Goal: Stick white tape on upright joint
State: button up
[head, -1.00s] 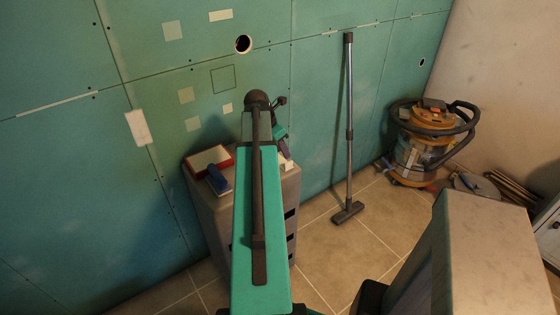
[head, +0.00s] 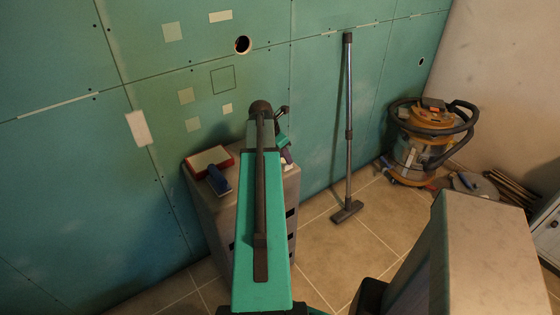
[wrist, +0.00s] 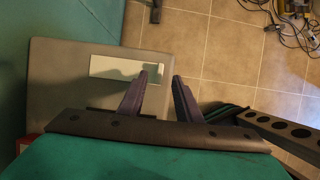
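My gripper (wrist: 168,72) is open, with a gap between its two dark purple fingers; it also shows, partly hidden by my arm, in the head view (head: 287,155).
The grey cabinet (head: 207,213) stands against the wall. A red-edged sanding board (head: 208,160) and a blue-handled tool (head: 218,180) lie on it. A vacuum tube (head: 349,130) leans on the wall; an orange vacuum (head: 416,155) stands at right. A pale block (head: 490,250) is front right.

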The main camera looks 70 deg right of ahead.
jog(key=shift+p+x, duration=0.45)
jog(key=shift+x, duration=1.3)
grip_shut()
